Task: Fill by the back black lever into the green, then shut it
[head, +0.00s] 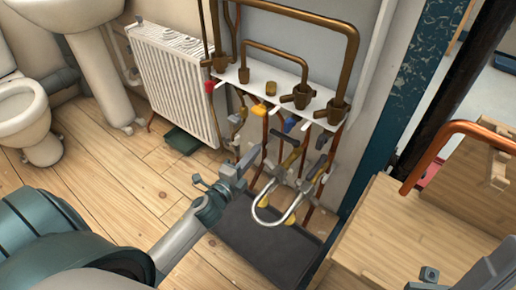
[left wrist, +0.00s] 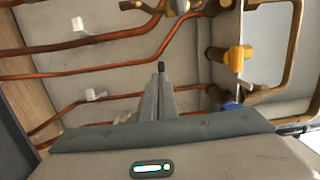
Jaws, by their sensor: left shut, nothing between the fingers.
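A silver looped hose (head: 268,218) hangs under the pipework, with valve bodies at its two ends. A dark lever (head: 283,136) shows above its left end and another dark lever (head: 321,141) above its right end; which is the back one is hard to tell. My left gripper (head: 248,160) is shut and empty, beside the left lever; I cannot tell whether it touches. Its closed fingers (left wrist: 161,80) point at the pipes in the left wrist view, where neither lever is clear. No gauge with a green band can be made out. A grey part, perhaps my right gripper (head: 428,275), shows at the lower right.
Copper pipes (head: 300,14) and a white bracket (head: 262,92) with several valves crowd the wall. A white radiator (head: 175,80) stands to the left, with a dark green box (head: 182,141) on the floor below it. A dark mat (head: 265,245) lies beneath. Wooden boxes (head: 400,225) stand at right.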

